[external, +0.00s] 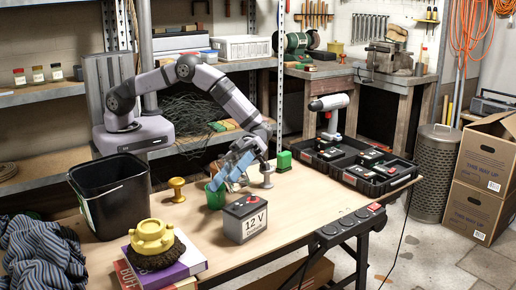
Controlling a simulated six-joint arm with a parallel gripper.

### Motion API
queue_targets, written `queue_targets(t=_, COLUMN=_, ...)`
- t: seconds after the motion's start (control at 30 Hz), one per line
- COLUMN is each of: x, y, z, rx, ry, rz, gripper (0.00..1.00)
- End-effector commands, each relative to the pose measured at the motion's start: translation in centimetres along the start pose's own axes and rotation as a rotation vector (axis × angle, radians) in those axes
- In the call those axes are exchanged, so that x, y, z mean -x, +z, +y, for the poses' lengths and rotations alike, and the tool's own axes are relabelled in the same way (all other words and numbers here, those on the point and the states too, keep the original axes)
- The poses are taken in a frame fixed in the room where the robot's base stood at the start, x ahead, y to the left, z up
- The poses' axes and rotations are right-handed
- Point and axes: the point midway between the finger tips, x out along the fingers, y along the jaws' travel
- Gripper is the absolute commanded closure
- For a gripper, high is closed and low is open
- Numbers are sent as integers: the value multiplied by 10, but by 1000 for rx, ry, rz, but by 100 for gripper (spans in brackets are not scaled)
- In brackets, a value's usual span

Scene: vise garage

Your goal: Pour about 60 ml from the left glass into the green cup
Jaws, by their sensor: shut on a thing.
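My gripper (246,152) is shut on a pale blue see-through glass (233,168) above the workbench. The glass is tilted, its lower end towards the lower left, close over the green cup (214,197). The green cup stands upright on the bench, partly hidden by the glass. Whether the glass touches the cup's rim, and how much liquid is in either, I cannot tell. No second glass can be made out.
A 12 V battery (244,220) stands just in front of the cup. A black bin (110,198) stands left.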

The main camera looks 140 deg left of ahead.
Motion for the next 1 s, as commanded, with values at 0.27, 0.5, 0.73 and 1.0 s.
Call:
queue_targets(t=0.27, x=0, y=-3, z=-5, rx=23, ry=9, rz=-4, gripper=81)
queue_targets(t=0.5, x=-1, y=-7, z=-17, rx=106, ry=42, rz=-19, gripper=81)
queue_targets(t=0.73, x=-3, y=-10, z=-31, rx=230, ry=89, rz=-39, gripper=81)
queue_targets(t=1.0, x=-5, y=-11, z=-44, rx=374, ry=144, rz=-66, gripper=81)
